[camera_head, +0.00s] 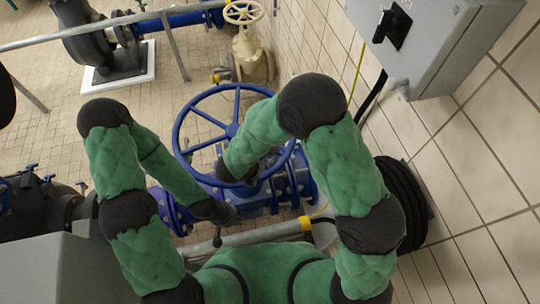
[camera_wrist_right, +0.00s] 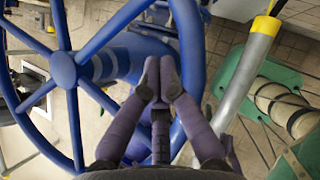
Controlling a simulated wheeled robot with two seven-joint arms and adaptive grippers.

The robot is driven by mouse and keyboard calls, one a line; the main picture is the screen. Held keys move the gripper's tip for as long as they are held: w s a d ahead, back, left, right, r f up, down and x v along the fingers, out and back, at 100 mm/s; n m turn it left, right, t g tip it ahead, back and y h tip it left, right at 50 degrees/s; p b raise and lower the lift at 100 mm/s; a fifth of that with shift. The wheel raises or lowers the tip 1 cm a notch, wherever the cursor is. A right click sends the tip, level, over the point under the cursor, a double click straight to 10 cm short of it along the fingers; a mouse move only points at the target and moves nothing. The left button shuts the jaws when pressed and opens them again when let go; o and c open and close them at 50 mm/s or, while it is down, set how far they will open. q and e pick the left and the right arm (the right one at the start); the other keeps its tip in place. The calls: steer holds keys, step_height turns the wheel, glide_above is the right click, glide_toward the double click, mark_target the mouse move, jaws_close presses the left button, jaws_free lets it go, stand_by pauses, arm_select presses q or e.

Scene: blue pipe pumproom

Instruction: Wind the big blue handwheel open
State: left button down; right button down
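The big blue handwheel (camera_head: 232,130) with spokes fills the middle of the head view, mounted on a blue valve (camera_head: 262,200). In the right wrist view its hub (camera_wrist_right: 62,70) is at left and its rim (camera_wrist_right: 189,45) curves past the fingers. My right gripper (camera_wrist_right: 160,68) looks shut with nothing visible between its fingertips; they lie just inside the rim. In the head view it is at the wheel's near lower edge (camera_head: 238,178). My left gripper (camera_head: 218,213) is low, left of the valve, apart from the rim; its fingers are too small and dark to read.
A grey switch box (camera_head: 430,40) is on the tiled wall at upper right. A grey pipe with a yellow band (camera_head: 270,232) runs below the valve. A cream handwheel (camera_head: 243,12) stands farther back. Grey rails (camera_head: 110,22) cross the upper left.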

steer(key=w+d+f, duration=0.3)
steer(key=w+f, duration=0.1)
steer(key=shift+w+d+p, duration=0.2)
steer(key=shift+w+p, duration=0.1)
steer(key=shift+p, duration=0.15)
steer(key=w+d+n+b, duration=0.1)
steer(key=w+d+b, duration=0.3)
steer(key=w, duration=0.2)
steer(key=shift+d+y, duration=0.25)
steer(key=shift+y, duration=0.15)
steer(key=shift+f, duration=0.1)
